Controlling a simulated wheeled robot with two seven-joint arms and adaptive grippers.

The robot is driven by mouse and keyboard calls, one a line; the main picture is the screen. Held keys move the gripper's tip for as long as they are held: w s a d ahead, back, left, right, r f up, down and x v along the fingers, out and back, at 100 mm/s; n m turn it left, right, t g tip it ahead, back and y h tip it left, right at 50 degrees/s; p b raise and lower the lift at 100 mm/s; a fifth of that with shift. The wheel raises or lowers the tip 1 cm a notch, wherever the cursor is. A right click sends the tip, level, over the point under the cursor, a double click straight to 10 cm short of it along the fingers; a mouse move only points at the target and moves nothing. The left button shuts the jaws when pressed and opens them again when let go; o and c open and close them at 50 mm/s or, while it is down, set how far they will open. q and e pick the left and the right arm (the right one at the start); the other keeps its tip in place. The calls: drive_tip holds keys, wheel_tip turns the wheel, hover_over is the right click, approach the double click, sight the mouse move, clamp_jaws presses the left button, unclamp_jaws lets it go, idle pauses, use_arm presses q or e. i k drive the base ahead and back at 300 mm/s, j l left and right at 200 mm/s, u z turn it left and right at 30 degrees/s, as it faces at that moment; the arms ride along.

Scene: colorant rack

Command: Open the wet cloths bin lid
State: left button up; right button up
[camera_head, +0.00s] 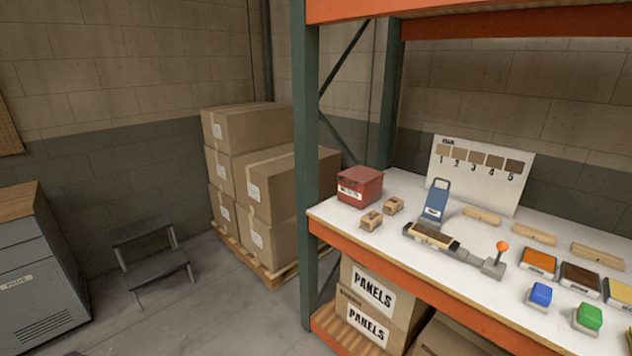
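A small red bin (360,187) with a white label on its front stands at the left end of the white shelf top, close to the green rack post. Its red lid (360,175) looks shut, and the label is too small to read. I take this to be the wet cloths bin. Neither of my grippers shows in the head view.
The white shelf top (408,193) has an orange front edge. A blue-and-grey device (436,205) with an orange-knobbed lever, coloured pads and a numbered sample board (478,172) stand to the right. The green post (305,150) rises at left.

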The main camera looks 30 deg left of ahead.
sight(361, 174)
drive_tip(key=u, duration=0.8)
